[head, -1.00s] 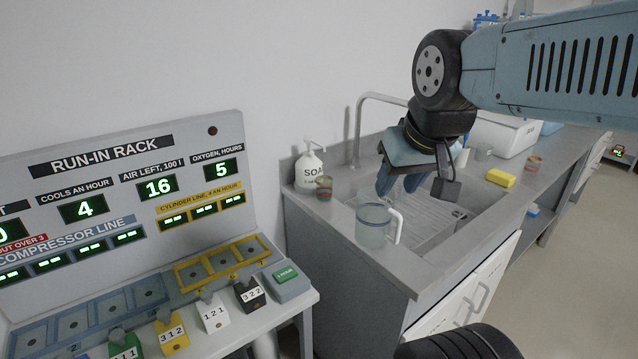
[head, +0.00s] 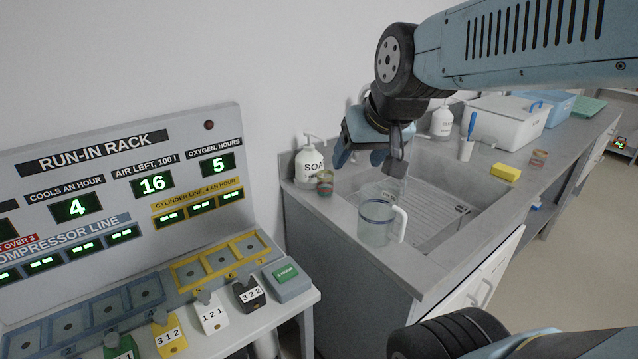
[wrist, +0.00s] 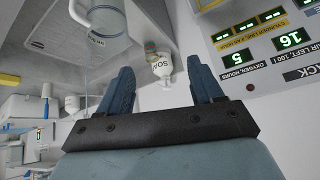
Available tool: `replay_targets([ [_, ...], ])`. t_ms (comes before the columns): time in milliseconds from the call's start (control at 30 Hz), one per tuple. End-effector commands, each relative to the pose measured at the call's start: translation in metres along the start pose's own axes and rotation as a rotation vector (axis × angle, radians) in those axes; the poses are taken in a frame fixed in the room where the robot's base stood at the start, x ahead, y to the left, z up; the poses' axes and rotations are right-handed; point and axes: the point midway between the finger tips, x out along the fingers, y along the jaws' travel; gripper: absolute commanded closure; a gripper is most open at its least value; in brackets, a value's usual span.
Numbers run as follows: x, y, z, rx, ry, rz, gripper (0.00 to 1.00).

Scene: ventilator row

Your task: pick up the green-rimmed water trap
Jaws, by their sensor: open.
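The white soap bottle (head: 309,165) stands close behind the near jar. A clear jug (head: 376,222) with a white handle stands to its right, by the sink (head: 440,212). A yellow sponge (head: 506,172) lies on the counter. The run-in rack (head: 130,165) stands at left.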

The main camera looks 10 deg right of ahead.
Motion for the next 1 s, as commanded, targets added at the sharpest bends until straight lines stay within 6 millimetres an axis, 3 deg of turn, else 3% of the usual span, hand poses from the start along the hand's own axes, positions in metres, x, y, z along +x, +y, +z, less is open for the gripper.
replay_targets([
  [200,0.050,-0.034,-0.055,0.055,0.124,-0.083,0.34],
  [500,0.116,-0.067,-0.115,0.171,0.297,-0.128,0.34],
  [800,0.183,-0.082,-0.150,0.305,0.456,-0.081,0.34],
  [1000,0.226,-0.082,-0.157,0.382,0.553,0.003,0.34],
])
